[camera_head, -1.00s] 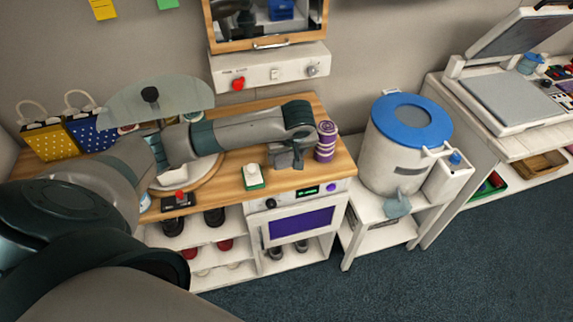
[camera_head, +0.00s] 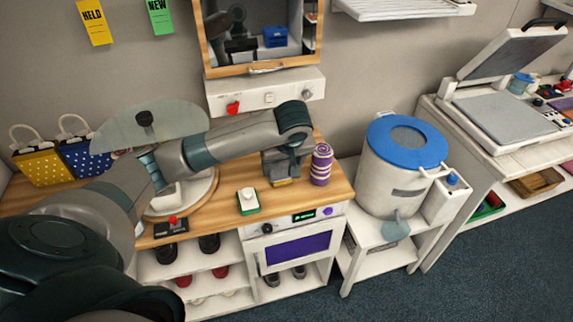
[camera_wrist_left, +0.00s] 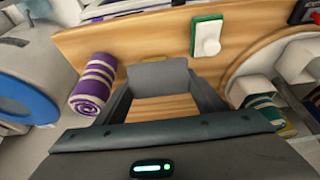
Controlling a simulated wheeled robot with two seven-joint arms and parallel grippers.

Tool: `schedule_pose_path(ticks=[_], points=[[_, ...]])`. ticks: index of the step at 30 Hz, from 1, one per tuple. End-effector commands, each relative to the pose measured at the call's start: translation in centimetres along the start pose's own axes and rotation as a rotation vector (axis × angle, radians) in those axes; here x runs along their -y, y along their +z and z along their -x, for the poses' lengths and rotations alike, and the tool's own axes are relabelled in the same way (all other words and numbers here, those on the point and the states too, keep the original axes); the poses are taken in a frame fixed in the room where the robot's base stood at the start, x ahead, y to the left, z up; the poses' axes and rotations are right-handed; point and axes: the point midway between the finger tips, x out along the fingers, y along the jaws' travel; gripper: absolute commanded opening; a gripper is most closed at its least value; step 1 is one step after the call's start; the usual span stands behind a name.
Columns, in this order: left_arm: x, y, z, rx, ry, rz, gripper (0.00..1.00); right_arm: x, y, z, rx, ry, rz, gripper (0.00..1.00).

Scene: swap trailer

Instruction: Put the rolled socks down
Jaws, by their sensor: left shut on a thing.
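My left gripper (camera_head: 281,178) points down over the wooden counter (camera_head: 330,190) and is shut on the rolled socks (camera_head: 282,182). Only a small yellow part of them shows below the fingers in the head view; the fingers hide the rest. In the left wrist view the fingers (camera_wrist_left: 163,100) frame a tan patch that is hard to tell from the counter. A purple-and-white striped roll (camera_head: 321,165) stands just right of the gripper, outside the fingers. It shows left of them in the left wrist view (camera_wrist_left: 93,85). My right gripper is out of view.
A white-and-green button box (camera_head: 248,200) sits in front left of the gripper. A teal striped thing (camera_wrist_left: 263,108) shows in the left wrist view. A blue-lidded bin (camera_head: 405,160) stands right of the counter.

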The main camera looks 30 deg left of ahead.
Motion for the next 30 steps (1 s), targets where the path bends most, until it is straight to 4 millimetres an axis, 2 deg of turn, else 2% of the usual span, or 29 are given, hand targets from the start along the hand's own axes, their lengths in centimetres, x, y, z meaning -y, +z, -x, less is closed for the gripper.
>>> schedule_pose_path(ticks=[4, 7, 15, 18, 22, 30], points=[[-0.5, 1.6, -0.6, 0.006, 0.021, -0.061, 0.39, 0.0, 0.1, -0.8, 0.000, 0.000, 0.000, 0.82], [-1.3, 4.0, -1.2, 0.014, 0.056, -0.158, 0.39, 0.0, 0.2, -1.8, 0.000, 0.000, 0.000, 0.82], [-3.8, 13.5, -2.1, 0.022, 0.221, -0.559, 0.39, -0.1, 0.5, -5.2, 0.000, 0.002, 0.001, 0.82], [-4.3, 16.3, -1.9, 0.013, 0.278, -0.683, 0.39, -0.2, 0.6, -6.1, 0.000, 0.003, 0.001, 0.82], [-4.7, 18.2, -1.5, 0.003, 0.321, -0.775, 0.39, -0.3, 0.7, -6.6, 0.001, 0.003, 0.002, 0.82], [-4.8, 18.5, -1.2, -0.001, 0.330, -0.796, 0.39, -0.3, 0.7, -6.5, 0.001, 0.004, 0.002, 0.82]])
